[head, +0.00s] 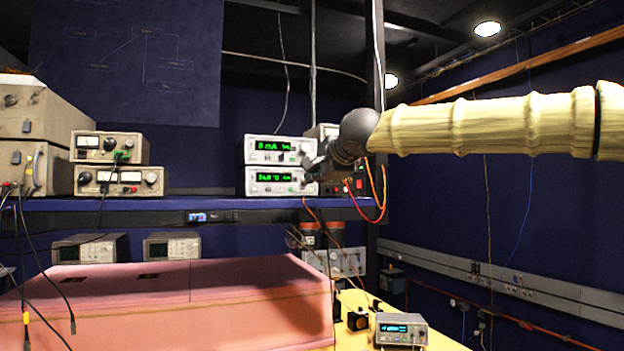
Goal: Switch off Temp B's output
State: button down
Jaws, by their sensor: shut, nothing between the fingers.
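Two white instruments with green displays are stacked on the blue shelf in the head view. The upper one (278,149) seems to read 0 mA. The lower one (272,181) shows a reading in °C, so it looks like a temperature controller. I cannot read a Temp B label on either. My gripper (309,172) is shut and empty, at the right end of the lower instrument's front. It hides part of the right-hand controls. I cannot tell whether it touches the panel or how its output switch is set.
The blue shelf (150,205) also carries older meters (121,181) on the left. A red-lit black unit (354,186) with orange cables sits right of my gripper. The pink foam enclosure (170,305) and a small instrument (401,330) are below. Hanging cables are at left.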

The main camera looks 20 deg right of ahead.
aim_at(296, 191)
jog(key=p+x, duration=0.1)
jog(key=x, duration=0.3)
jog(key=p+x, duration=0.1)
jog(key=x, duration=0.3)
jog(key=r+p+x, duration=0.1)
jog(key=x, duration=0.3)
jog(key=shift+w, duration=0.45)
jog(key=shift+f, duration=0.1)
